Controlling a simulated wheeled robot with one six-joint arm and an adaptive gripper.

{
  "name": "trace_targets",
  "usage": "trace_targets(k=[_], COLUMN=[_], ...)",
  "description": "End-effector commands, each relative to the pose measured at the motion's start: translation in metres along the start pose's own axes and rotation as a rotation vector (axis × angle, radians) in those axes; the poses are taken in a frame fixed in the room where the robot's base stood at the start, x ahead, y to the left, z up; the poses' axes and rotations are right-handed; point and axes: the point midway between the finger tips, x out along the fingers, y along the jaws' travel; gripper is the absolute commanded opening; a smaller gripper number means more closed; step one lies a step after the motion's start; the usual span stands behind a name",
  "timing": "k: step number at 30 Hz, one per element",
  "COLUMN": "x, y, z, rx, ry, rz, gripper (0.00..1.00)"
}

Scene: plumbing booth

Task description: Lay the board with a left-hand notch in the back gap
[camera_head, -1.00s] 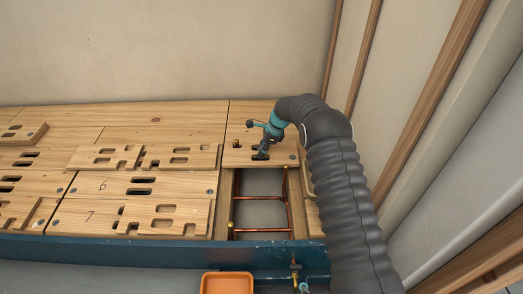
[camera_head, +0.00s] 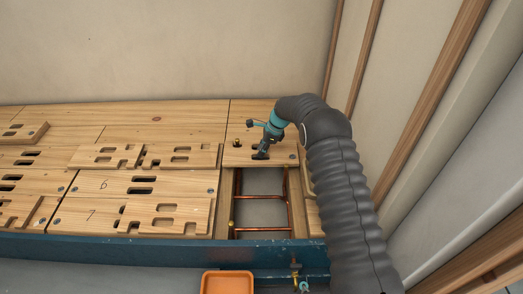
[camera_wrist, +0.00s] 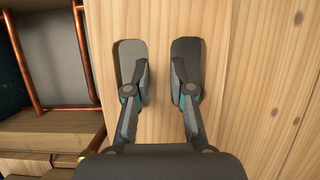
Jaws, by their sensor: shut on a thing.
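My gripper (camera_head: 261,152) is over the pale wooden board (camera_head: 280,155) at the back right, behind the open gap with copper pipes. In the wrist view my gripper (camera_wrist: 160,75) has its two fingers down at the board (camera_wrist: 160,25), one at each of two slots, shut on the wood between them. The board looks about level with the boards around it; I cannot tell if it is fully seated. A small brass fitting (camera_head: 236,143) shows at the board's left side. Whether a notch surrounds it is too small to tell.
The open gap in front holds copper pipes (camera_head: 262,197). Several slotted loose boards, such as one (camera_head: 165,217) near board 7, lie on the deck to the left. A blue beam (camera_head: 150,250) edges the front, with an orange tray (camera_head: 227,284) below. A wall rises close behind.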

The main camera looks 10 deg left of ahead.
Motion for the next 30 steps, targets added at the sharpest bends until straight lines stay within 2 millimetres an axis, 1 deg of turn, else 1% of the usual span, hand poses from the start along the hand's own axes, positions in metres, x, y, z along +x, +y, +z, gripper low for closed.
trace_targets(k=[22,30], x=[0.022,0.023], y=[0.0,0.0], z=[-0.009,-0.009], rx=[-0.001,-0.001], ry=[-0.001,-0.001], rz=[-0.001,-0.001], gripper=[0.0,0.0])
